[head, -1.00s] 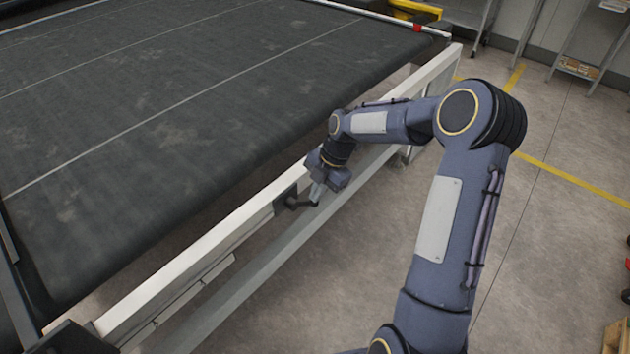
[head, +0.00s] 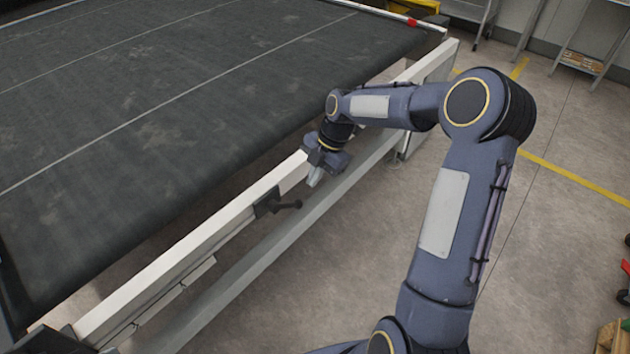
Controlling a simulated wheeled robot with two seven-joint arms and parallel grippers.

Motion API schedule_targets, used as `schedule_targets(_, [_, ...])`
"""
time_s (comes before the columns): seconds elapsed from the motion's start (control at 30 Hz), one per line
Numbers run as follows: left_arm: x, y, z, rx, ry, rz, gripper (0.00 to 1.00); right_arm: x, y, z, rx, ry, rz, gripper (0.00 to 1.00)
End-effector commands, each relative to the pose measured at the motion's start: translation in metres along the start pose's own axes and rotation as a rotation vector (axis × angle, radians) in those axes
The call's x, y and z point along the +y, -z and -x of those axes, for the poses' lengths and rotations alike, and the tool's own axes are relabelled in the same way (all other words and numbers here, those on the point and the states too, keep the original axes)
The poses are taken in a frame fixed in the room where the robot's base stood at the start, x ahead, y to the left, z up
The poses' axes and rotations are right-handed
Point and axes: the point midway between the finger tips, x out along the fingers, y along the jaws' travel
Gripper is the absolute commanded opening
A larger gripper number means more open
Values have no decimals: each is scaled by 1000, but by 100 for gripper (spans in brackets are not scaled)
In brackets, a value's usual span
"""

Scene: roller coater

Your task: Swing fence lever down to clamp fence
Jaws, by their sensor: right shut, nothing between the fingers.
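The fence is a long white rail (head: 205,236) along the front edge of the machine's dark bed. Its lever (head: 288,206) is a short black handle with a round end, sticking out to the right from a dark clamp block (head: 267,202) on the rail's front face. My right gripper (head: 313,180) is shut and empty, pointing down just beyond and above the lever's end, with a small gap between them. My left gripper is not in view.
The wide dark belt bed (head: 170,110) fills the upper left. A grey lower rail (head: 270,240) runs below the fence. Open concrete floor (head: 560,230) with yellow lines lies to the right, and metal racks (head: 585,45) stand at the back right.

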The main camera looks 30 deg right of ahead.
Motion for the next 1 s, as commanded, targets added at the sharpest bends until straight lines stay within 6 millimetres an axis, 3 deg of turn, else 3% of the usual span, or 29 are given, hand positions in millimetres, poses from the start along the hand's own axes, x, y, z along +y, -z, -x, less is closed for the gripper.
schedule_targets(0.3, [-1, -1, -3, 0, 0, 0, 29, 0, -22, 50, -3, -4, 0, 0])
schedule_targets(0.5, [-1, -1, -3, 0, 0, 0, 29, -1, -30, 72, 0, -2, 1, 0])
schedule_targets(1.0, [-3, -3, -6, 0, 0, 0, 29, -4, -32, 75, 11, -6, -22, 0])
